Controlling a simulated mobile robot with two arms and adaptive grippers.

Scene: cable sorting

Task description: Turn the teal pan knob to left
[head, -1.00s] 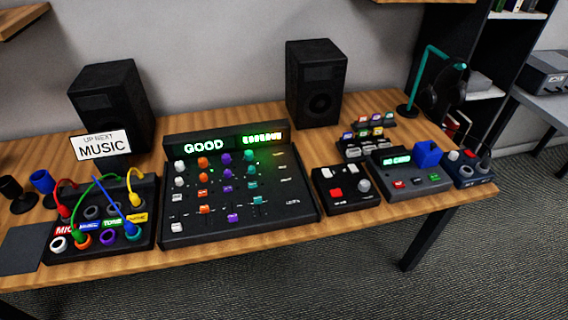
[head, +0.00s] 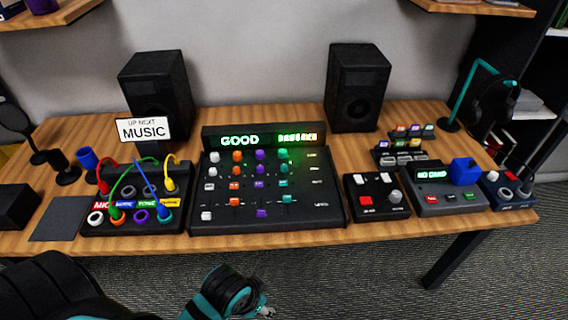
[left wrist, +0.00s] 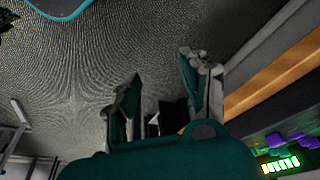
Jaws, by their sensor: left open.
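The black mixer (head: 220,219) stands on the desk with columns of white, orange, purple and teal controls. Its rightmost column holds several teal knobs (head: 283,170), above a teal slider (head: 286,198). The row labels are too small to read, so I cannot tell which knob is pan. My left gripper (head: 264,309) is low at the front, below the desk edge and apart from the mixer. In the left wrist view its two fingers (left wrist: 162,92) are spread with nothing between them, over the carpet. My right gripper is out of view.
A patch box (head: 130,228) with coloured cables stands left of the mixer. A small black box (head: 377,207) and a grey device (head: 447,204) stand to its right. Two speakers (head: 156,98) stand behind. The desk's front edge (head: 300,239) lies between my gripper and the mixer.

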